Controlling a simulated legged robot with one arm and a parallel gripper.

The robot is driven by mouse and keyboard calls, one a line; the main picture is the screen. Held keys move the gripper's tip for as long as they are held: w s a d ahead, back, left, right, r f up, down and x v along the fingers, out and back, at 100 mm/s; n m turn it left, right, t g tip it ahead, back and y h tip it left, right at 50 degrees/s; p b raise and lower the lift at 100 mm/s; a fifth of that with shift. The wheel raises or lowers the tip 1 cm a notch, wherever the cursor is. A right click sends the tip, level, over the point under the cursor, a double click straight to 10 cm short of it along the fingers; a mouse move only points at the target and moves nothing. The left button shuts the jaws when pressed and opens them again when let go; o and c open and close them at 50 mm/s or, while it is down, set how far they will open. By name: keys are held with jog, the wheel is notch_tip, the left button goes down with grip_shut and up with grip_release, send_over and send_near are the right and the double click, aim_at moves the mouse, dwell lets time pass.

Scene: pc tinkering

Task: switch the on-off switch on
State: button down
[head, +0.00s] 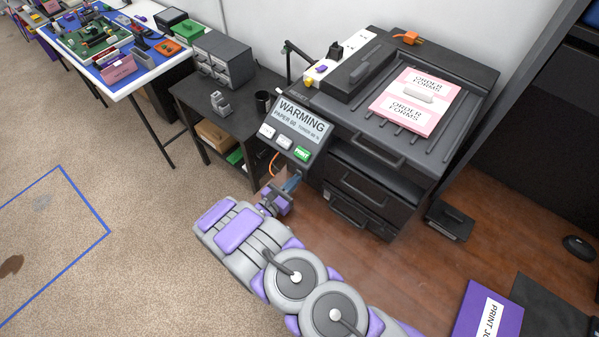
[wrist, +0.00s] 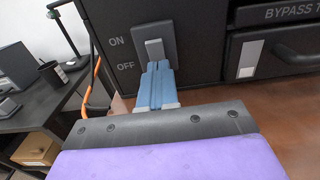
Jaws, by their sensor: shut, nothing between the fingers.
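In the wrist view the on-off switch (wrist: 154,47) is a light grey rocker on a dark plate on the black printer's front, with ON lettered above OFF to its left. Whether the rocker is up or down is hard to tell. My gripper (wrist: 157,66) is shut, its blue fingers together and empty, with the tips right at the lower end of the rocker. I cannot tell whether they touch it. The switch is hidden there.
The printer (head: 375,150) has drawers and pink order forms (head: 416,100) on top. An orange cable (wrist: 93,85) hangs left of the switch. A dark side table (head: 225,110) stands to the left.

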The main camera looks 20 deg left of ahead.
jog(key=shift+w, duration=0.15)
jog(key=shift+s, duration=0.2)
jog(key=shift+v, duration=0.95)
jog(key=shift+p+v, duration=0.6)
jog(key=shift+v, duration=1.35)
